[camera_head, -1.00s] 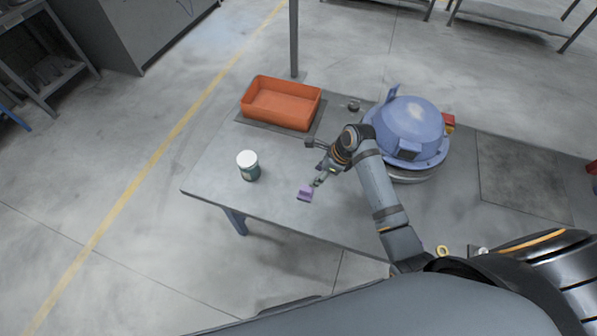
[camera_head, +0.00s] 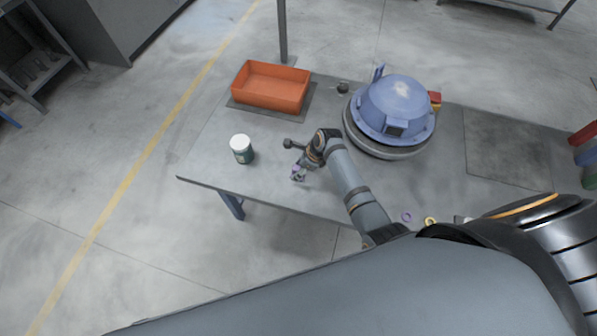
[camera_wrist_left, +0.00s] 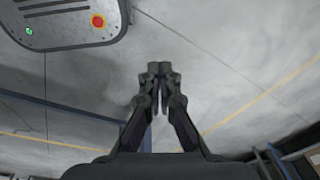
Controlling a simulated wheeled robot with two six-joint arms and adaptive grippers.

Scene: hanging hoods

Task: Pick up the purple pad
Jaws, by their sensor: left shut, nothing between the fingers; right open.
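The purple pad (camera_head: 295,168) is on the grey table in the head view, mostly covered by my right gripper. Only a small purple patch shows. My right gripper (camera_head: 298,177) is open and low at the pad, its fingers right beside or around it; I cannot tell which. My left gripper (camera_wrist_left: 159,70) shows only in the left wrist view. It is shut and empty, with bare floor behind it.
On the table (camera_head: 222,170) stand a white-lidded jar (camera_head: 242,149) left of the right gripper, an orange bin (camera_head: 270,86) at the back and a blue hood (camera_head: 395,108) to the right. A purple ring (camera_head: 406,216) and a yellow ring (camera_head: 430,221) lie near the front edge.

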